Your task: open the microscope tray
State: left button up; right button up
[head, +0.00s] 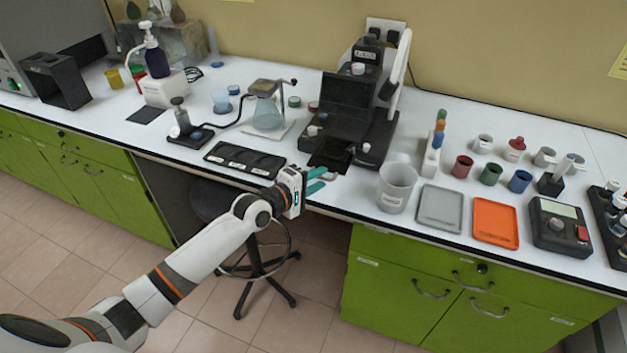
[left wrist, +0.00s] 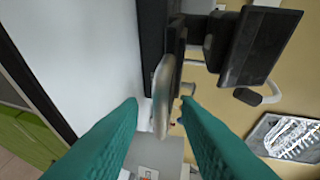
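The black microscope (head: 345,105) stands at the back middle of the white bench. Its dark tray (head: 331,155) sits low at the front of it, near the bench's front edge. My left gripper (head: 320,180) is just in front of the tray, at the bench edge, with its teal fingers apart. In the left wrist view the two fingers (left wrist: 161,108) are spread, with a pale rounded handle-like part (left wrist: 163,85) between and beyond their tips. I cannot tell whether they touch it. My right gripper is in neither view.
A black slide holder (head: 245,161) lies left of the gripper. A clear beaker (head: 397,187), a grey tray (head: 440,207) and an orange tray (head: 495,222) stand to the right. A stool (head: 212,200) is under the bench.

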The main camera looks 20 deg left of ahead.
pick_arm(q)
jog(key=v, duration=1.2)
jog(key=shift+b, duration=0.3)
jog(key=s+a+f+m+g+y, duration=0.2)
jog(key=s+f, duration=0.1)
jog(key=f, duration=0.8)
jog(key=s+a+f+m+g+y, duration=0.1)
jog(key=s+a+f+m+y, duration=0.15)
jog(key=f, duration=0.85)
jog(key=s+a+f+m+g+y, duration=0.15)
jog(key=s+f, duration=0.25)
jog(key=f, duration=0.7)
jog(key=s+d+f+m+g, duration=0.1)
jog(key=s+f+m+g, duration=0.3)
jog(key=s+f, duration=0.95)
jog(key=s+d+f+m+g, duration=0.1)
jog(key=s+d+f+m, duration=0.1)
jog(key=s, duration=0.5)
jog(key=s+d+f+m+g, duration=0.2)
jog(key=s, duration=0.5)
jog(key=s+d+f+m+g, duration=0.1)
jog(key=s+d+f+m, duration=0.1)
jog(key=s, duration=0.4)
jog(key=shift+s+d+f+m+g+y, duration=0.3)
jog(key=shift+s+d+f+g, duration=0.1)
jog(key=shift+f, duration=0.1)
